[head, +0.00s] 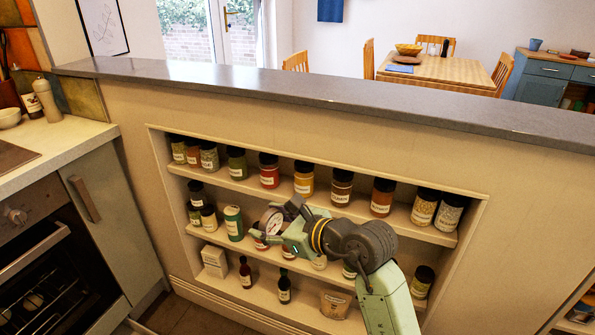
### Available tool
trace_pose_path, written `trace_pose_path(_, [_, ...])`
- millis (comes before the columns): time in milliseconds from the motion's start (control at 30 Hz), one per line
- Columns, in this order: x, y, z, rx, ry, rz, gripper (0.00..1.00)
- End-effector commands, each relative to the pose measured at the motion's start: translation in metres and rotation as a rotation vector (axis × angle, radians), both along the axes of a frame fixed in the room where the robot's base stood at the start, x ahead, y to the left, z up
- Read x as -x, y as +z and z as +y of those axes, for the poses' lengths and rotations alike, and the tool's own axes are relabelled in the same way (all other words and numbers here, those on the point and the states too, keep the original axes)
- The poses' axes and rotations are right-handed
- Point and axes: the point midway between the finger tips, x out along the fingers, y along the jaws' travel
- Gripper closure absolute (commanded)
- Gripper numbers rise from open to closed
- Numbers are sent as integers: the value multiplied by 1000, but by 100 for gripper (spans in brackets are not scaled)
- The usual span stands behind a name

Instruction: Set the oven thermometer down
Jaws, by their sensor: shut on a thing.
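The oven thermometer (271,220) shows as a small round pale dial, held at the tip of my gripper (282,224). My gripper is shut on it, in front of the middle shelf of the recessed spice rack. The jaws and part of the arm hide some of the thermometer. It sits to the right of a green jar in the picture. I cannot tell whether it touches the shelf or is held above it.
Jars fill the top shelf (325,203). A green jar (233,223) stands close left of my gripper. Bottles (284,287) and a white box (215,262) stand on the lowest shelf. A grey ledge (330,100) runs above. An oven (45,265) is at left.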

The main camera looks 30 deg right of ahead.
Motion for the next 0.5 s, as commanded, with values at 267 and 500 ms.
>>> trace_pose_path(267, [-11,-106,52,-15,144,0,84])
trace_pose_path(500, [-18,-177,87,-11,245,0,84])
